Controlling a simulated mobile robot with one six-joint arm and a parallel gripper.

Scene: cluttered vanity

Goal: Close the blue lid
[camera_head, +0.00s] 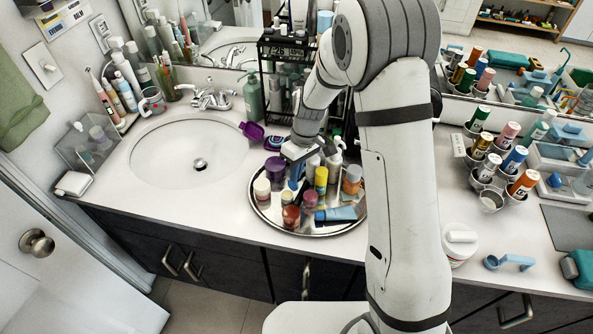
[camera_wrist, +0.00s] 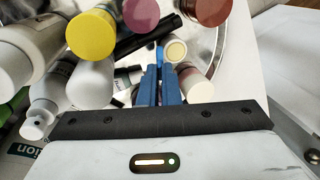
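My gripper (camera_head: 293,184) reaches down among the bottles on the round metal tray (camera_head: 262,212). In the wrist view its two blue fingers (camera_wrist: 160,70) are close together, with only a narrow gap between them. A small bright blue piece (camera_wrist: 158,54) shows at the fingertips. I cannot tell if it is the blue lid, or if the fingers touch it. A small bottle with a cream top (camera_wrist: 176,50) stands just right of the fingertips. A blue tube (camera_head: 336,214) lies at the tray's front. The container of the blue lid cannot be made out for certain.
A yellow-capped bottle (camera_head: 321,180), an orange jar (camera_head: 352,180) and a purple-lidded jar (camera_head: 275,168) crowd the tray. A purple bottle (camera_head: 252,131) lies behind it. The sink (camera_head: 190,150) is left; a white tub (camera_head: 459,243) and blue scoop (camera_head: 510,261) are right.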

